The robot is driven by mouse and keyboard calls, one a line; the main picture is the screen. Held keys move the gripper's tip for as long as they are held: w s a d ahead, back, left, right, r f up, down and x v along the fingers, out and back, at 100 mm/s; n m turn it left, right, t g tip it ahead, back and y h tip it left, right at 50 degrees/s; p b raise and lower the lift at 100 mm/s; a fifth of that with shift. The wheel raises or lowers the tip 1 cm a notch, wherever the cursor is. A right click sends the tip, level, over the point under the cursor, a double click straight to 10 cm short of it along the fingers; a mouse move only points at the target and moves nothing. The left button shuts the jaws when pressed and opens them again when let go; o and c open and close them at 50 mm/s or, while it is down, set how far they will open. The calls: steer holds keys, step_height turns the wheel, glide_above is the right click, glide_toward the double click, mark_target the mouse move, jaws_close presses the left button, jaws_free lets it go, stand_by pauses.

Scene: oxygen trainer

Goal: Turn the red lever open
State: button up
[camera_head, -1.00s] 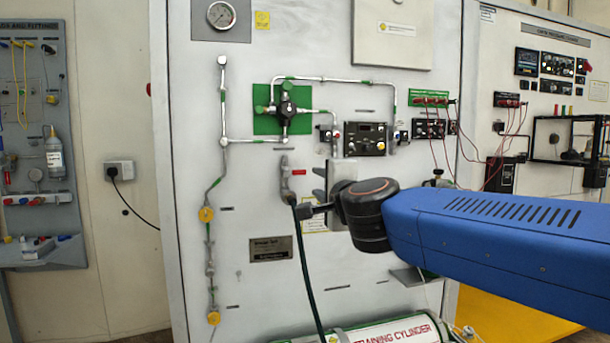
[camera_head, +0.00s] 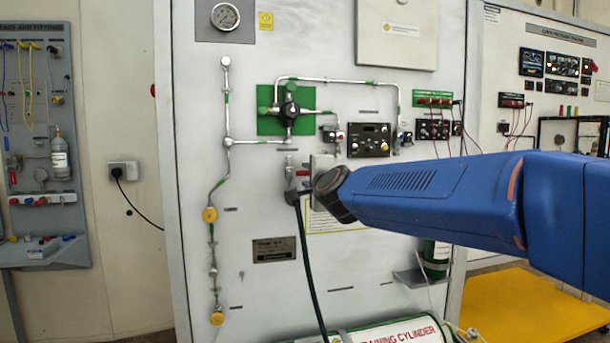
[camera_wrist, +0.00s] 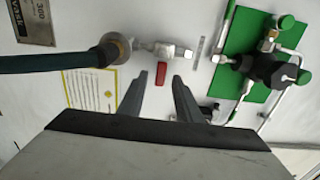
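The red lever (camera_head: 293,175) is a small red handle on the pale panel, just below the green plate with the black valve. It also shows in the wrist view (camera_wrist: 161,77), beside a metal fitting on the hose line. My gripper (camera_wrist: 160,80) is open, with one dark finger on each side of the lever in that view. The lever appears between or just beyond the fingertips; I cannot tell the depth or any contact. In the head view my gripper (camera_head: 306,191) is close to the panel at the lever, partly hidden by my wrist.
A dark green hose (camera_head: 307,265) hangs from the fitting beside the lever; it crosses the left of the wrist view (camera_wrist: 50,60). The black valve (camera_head: 290,110) on its green plate is above. A training cylinder (camera_head: 400,334) lies below. Metal pipes run along the panel.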

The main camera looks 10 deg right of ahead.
mark_target(305, 174)
steer(key=shift+w, duration=1.7)
jaws_close()
